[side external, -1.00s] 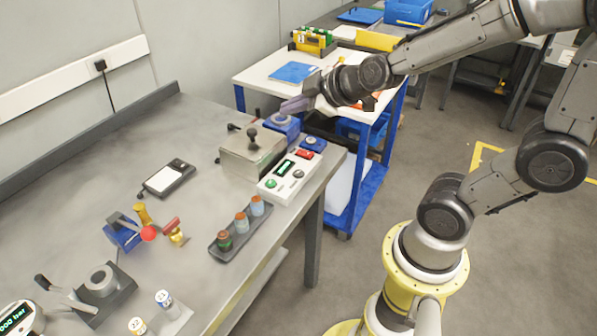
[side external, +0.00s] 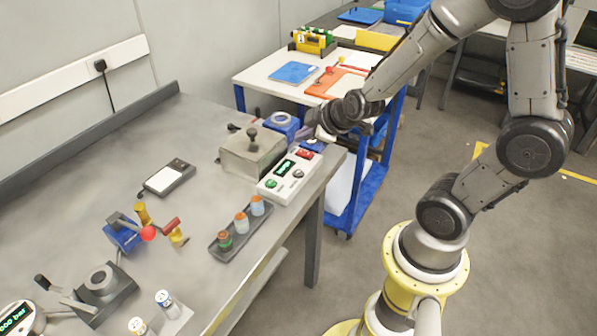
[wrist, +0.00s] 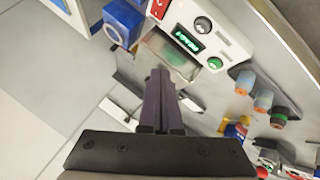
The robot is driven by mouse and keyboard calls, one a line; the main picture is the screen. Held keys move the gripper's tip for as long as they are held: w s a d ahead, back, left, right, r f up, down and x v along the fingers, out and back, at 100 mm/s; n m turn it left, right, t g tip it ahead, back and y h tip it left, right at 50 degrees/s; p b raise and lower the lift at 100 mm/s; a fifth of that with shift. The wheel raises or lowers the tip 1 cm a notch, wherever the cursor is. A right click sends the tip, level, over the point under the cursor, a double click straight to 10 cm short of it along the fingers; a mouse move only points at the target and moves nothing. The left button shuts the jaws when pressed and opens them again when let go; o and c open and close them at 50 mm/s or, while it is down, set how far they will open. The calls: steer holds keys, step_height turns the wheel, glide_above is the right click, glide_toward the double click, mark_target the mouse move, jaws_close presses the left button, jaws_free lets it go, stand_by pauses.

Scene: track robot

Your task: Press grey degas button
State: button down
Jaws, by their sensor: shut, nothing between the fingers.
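The white control box (side external: 290,176) stands near the bench's right edge, with a green display, a red switch and a green button. The grey degas button (side external: 298,174) is on its top, beside the display. In the wrist view the grey button (wrist: 202,25) shows as a pale dome in a dark ring, clear of the fingers. My gripper (side external: 312,133) is shut and empty, near the box's far end where the red switch sits. Its dark fingers (wrist: 160,75) point up the wrist view, below and left of the grey button.
A grey metal chamber with a black knob (side external: 253,153) stands left of the control box. Blue units (side external: 282,123) sit behind it, close to my gripper. A tray of capped bottles (side external: 240,230) lies in front. A blue-framed cart (side external: 252,76) stands beyond the bench.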

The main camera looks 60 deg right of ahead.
mark_target(302, 174)
steer(key=shift+f, duration=4)
steer(key=shift+f, duration=0.15)
steer(key=shift+f, duration=0.25)
steer(key=shift+f, duration=0.4)
steer(key=shift+r, duration=0.8)
step_height(302, 174, up, 5)
